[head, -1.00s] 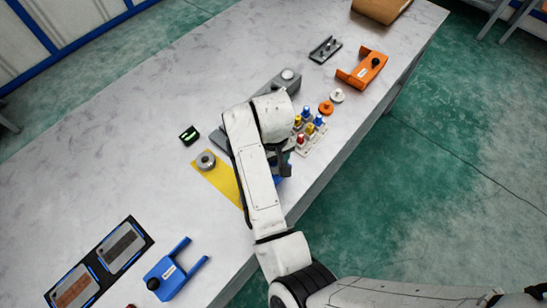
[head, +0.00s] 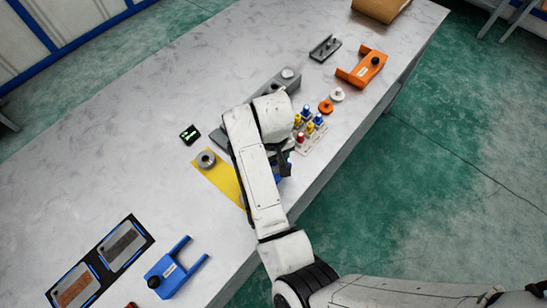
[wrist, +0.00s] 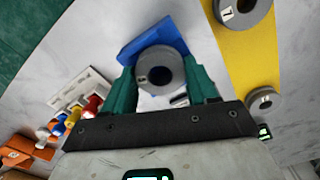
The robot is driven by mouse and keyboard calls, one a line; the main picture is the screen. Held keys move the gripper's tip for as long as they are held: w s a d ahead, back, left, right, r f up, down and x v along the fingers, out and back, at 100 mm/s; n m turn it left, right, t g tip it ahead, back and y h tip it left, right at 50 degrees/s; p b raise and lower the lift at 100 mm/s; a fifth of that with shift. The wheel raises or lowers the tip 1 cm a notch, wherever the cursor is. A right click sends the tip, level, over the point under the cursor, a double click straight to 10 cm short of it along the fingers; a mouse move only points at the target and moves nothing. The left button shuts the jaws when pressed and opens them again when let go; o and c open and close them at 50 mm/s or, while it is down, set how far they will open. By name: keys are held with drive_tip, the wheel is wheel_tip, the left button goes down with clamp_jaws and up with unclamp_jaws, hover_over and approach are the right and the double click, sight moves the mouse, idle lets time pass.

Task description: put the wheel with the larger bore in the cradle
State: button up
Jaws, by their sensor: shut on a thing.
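My gripper (wrist: 160,68) is shut on a grey wheel (wrist: 173,64), its green fingers on either side. The wheel's dark round bore faces the wrist camera, with a small mark on the rim. A blue block (wrist: 150,38), seemingly the cradle, lies behind the wheel; I cannot tell whether they touch. In the head view, my gripper (head: 285,165) is over a blue part at the table's front edge, and my arm hides the held wheel. Another grey wheel (wrist: 243,10), with a marked face, sits on the yellow mat (wrist: 251,55). A smaller-looking grey ring (wrist: 263,100) is near the mat's end.
A rack of coloured pegs (head: 310,130) stands close to the right of my gripper. A blue forked part (head: 172,272) and dark tray (head: 128,240) lie at lower left. An orange forked part (head: 364,68) lies at upper right. The table's left middle is clear.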

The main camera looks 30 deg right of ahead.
drive_tip(key=shift+f, duration=0.15)
drive_tip(key=o, duration=1.5)
wheel_tip(320, 180, up, 7)
drive_tip(key=p, duration=0.4)
drive_tip(key=shift+p, duration=0.4)
